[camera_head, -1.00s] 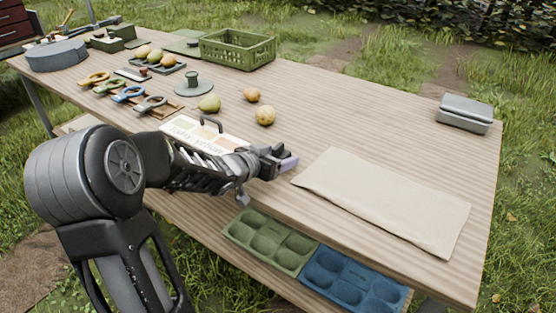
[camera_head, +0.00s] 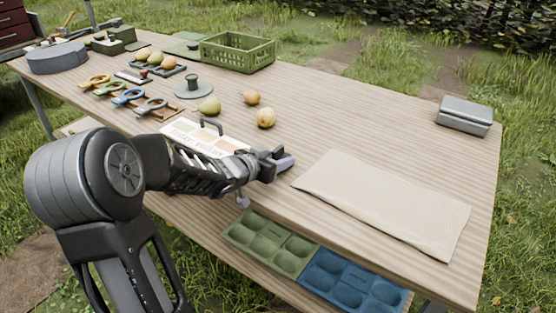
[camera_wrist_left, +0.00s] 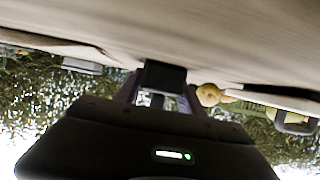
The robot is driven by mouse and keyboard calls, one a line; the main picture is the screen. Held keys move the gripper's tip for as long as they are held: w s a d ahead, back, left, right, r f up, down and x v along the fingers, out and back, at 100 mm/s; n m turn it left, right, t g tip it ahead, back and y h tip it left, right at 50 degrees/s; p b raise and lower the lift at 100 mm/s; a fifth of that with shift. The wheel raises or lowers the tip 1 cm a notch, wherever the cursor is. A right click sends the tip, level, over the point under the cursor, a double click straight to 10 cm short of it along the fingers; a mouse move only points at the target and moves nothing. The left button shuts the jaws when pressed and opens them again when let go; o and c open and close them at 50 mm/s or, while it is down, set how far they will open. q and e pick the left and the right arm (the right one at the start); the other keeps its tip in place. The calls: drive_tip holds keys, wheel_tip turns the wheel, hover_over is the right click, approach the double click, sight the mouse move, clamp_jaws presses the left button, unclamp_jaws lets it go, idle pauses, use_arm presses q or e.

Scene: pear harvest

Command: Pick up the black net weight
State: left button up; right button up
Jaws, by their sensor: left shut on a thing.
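My left gripper (camera_head: 282,162) is over the front part of the table, left of the beige cloth. Its purple fingers also show in the left wrist view (camera_wrist_left: 163,92). They are shut on a black block, which looks like the black net weight (camera_wrist_left: 164,76). In the head view the gripper mostly hides this block. Whether the block touches the table top is hard to tell. My right gripper is not in view.
The beige cloth (camera_head: 385,205) lies flat to the right. A grey tin (camera_head: 465,116) stands at the far right. Pears (camera_head: 265,118), a printed chart (camera_head: 190,137), pruners (camera_head: 128,94) and a green crate (camera_head: 237,52) are behind and left. Trays (camera_head: 355,278) sit on the lower shelf.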

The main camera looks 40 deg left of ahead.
sight(278, 148)
use_arm(q)
clamp_jaws()
idle(0.3)
wheel_tip(278, 148, up, 10)
drive_tip(key=p, duration=0.5)
idle(0.5)
